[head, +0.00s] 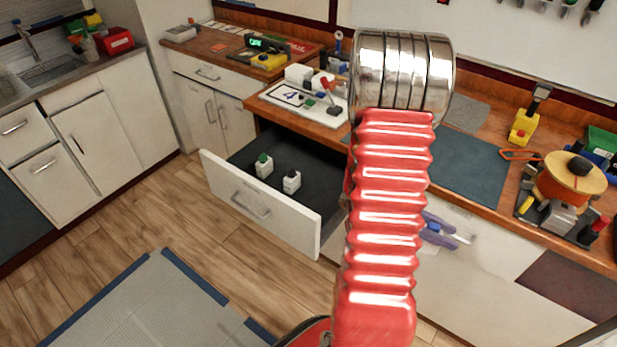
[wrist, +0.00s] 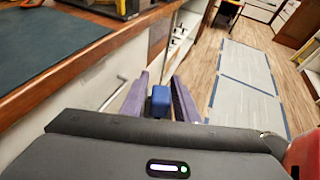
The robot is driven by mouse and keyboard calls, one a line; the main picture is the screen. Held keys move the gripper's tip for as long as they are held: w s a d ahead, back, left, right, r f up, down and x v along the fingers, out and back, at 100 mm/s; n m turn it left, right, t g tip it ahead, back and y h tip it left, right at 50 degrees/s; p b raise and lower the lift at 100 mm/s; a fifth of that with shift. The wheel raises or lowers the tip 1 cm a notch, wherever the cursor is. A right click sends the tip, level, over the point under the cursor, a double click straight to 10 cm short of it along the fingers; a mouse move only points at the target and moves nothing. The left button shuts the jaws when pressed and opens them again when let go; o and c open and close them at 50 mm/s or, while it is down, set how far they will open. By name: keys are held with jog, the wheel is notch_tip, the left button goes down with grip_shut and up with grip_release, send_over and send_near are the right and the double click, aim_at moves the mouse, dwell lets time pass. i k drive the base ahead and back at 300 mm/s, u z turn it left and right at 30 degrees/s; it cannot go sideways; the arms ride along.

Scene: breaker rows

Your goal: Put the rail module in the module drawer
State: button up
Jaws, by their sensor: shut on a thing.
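My gripper (wrist: 158,92) has purple fingers and is shut on a blue block, which I take for the rail module (wrist: 160,101). In the head view my gripper (head: 440,230) is partly hidden behind my red arm, with a bit of blue (head: 433,227) between its fingers. It is in front of the counter's white front, to the right of the drawer. The module drawer (head: 250,200) is pulled open, with a dark floor inside. Two white modules stand in it, one with a green top (head: 264,165) and one with a dark top (head: 291,181).
The drawer's front panel and side wall stand up as edges. My arm hides part of the counter. A board marked 4 (head: 287,96) with several modules lies on the counter above the drawer. An orange spool (head: 570,180) stands at the right. The wooden floor (head: 190,215) is clear.

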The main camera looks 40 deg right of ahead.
aim_at(323, 206)
jog(key=i, duration=1.3)
jog(key=u, duration=0.1)
